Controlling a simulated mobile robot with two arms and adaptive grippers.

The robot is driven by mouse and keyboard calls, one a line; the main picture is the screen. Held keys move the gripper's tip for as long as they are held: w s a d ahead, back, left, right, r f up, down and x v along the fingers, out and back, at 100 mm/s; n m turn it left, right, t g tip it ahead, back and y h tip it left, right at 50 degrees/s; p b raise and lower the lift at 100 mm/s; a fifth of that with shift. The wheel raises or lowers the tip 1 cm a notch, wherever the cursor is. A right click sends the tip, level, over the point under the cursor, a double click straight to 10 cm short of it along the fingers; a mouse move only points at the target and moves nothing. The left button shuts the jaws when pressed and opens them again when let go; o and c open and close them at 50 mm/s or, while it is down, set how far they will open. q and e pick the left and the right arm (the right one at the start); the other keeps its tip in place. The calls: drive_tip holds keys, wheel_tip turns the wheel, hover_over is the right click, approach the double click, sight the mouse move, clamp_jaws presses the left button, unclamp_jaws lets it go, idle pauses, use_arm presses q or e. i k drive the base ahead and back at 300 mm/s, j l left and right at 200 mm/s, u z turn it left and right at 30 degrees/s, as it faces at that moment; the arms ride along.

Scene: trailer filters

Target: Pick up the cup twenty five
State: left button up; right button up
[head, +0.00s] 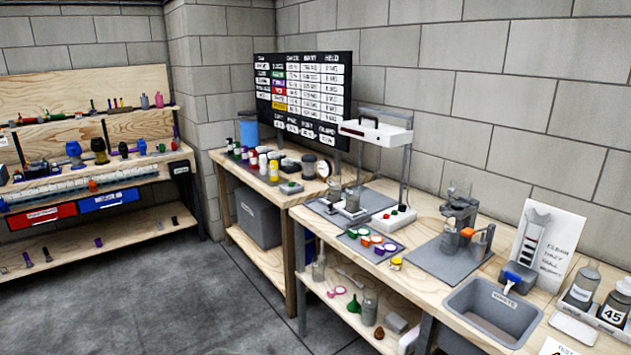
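I cannot pick out a cup marked twenty five, as no such number is readable. Small cups or lids with green, red and orange parts (371,240) sit on a dark mat near the bench's front edge. A clear cup-like vessel (352,200) stands on a small grey device under the white lamp stand. Neither of my grippers is in view.
The wooden bench (436,215) holds a grey waste basin (493,310), a clamp stand (459,215), and a bottle marked 45 (613,308). Bottles with coloured caps (262,163) crowd the back bench. A tool shelf (95,177) stands left. The floor (190,290) between is clear.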

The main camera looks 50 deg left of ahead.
sight(396, 261)
drive_tip(key=j+u, duration=0.1)
drive_tip(key=j, duration=1.35)
drive_tip(key=j+u, duration=0.15)
drive_tip(key=j, duration=0.6)
drive_tip(key=i+j+u, duration=0.1)
drive_tip(key=j, duration=0.6)
drive_tip(key=i+j, duration=0.15)
drive_tip(key=j, duration=0.6)
drive_tip(key=k+u, duration=0.05)
